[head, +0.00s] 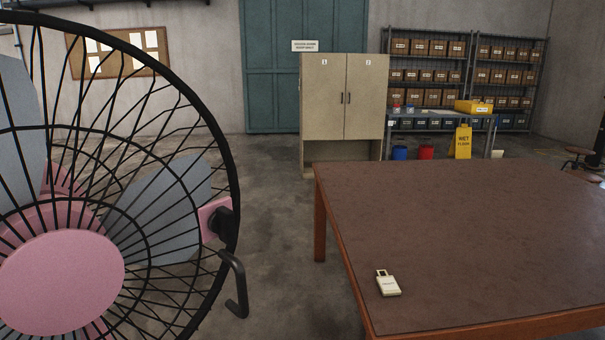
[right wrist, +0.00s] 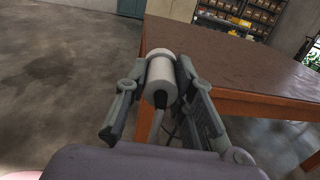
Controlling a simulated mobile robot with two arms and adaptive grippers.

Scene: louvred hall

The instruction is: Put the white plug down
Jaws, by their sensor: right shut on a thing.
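The white plug (right wrist: 160,76) shows in the right wrist view as a pale cylinder with a dark end and a grey cord (right wrist: 157,126) running from it. My right gripper (right wrist: 161,66) is shut on it, one finger on each side. In this view the plug overlaps the near corner of the brown table; its height over the table cannot be told. The brown table (head: 470,225) fills the right of the head view. Neither gripper shows in the head view.
A cream tag-like object with a loop (head: 388,285) lies near the table's left front edge; the rest of the visible top is clear. A large caged fan with a pink hub (head: 62,280) blocks the left. A cabinet (head: 343,100) and shelves (head: 428,62) stand behind.

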